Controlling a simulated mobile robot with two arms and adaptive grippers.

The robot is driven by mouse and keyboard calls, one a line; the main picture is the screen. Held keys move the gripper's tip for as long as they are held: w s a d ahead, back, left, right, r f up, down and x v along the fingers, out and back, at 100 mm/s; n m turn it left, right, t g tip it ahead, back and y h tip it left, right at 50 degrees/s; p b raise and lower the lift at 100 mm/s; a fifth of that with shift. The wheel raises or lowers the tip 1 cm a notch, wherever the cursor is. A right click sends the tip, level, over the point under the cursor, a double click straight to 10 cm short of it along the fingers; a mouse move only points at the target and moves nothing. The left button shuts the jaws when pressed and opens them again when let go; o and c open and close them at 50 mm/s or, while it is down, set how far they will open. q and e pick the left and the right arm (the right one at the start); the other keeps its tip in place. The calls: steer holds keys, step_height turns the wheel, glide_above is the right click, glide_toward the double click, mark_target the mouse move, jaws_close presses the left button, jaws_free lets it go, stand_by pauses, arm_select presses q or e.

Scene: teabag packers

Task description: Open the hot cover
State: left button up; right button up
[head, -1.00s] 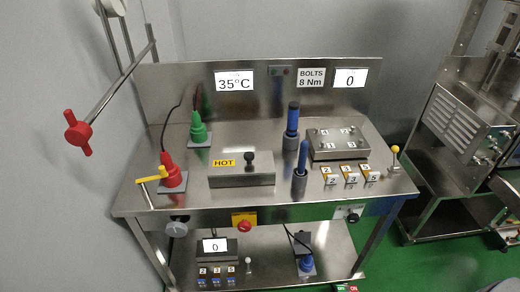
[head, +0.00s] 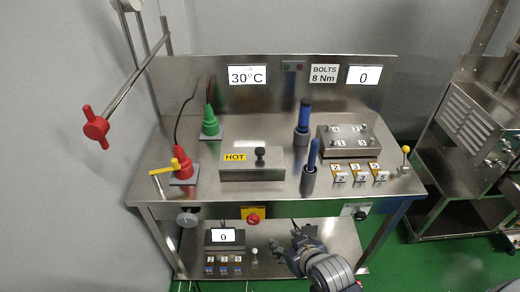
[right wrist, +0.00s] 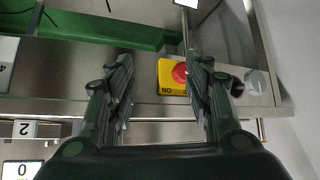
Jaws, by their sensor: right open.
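The hot cover (head: 240,173) is a low metal box on the steel bench top, with a yellow HOT label (head: 234,157) and a black knob (head: 260,153) on top. It looks closed. My right gripper (head: 296,238) is in front of the bench, low in the head view, below the bench top and well apart from the cover. In the right wrist view its two fingers (right wrist: 162,66) are spread and empty. The cover cannot be made out there. My left gripper is in neither view.
A red emergency button on a yellow box (head: 253,215) is on the bench front. It shows between my fingers in the wrist view (right wrist: 172,76). Blue tools in holders (head: 310,175) stand right of the cover, a red connector (head: 183,172) left. A display (head: 247,75) reads 30°C.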

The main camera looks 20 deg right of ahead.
mark_target(262, 154)
steer(key=w+r+t, duration=0.2)
steer(key=w+r, duration=0.1)
steer(key=w, duration=0.2)
steer(key=w+r+t, duration=0.3)
steer(key=w+r, duration=0.1)
steer(key=w, duration=0.1)
steer(key=w+r+m+t, duration=0.1)
steer(key=w+r+t, duration=0.2)
steer(key=w, duration=0.2)
steer(key=shift+d+r, duration=0.4)
steer(key=shift+w+r+t, duration=0.4)
steer(key=shift+r+t, duration=0.1)
steer(key=w, duration=1)
steer(key=shift+w+a+p, duration=0.15)
steer(key=shift+w+p, duration=0.15)
steer(key=shift+p, duration=0.1)
jaws_close()
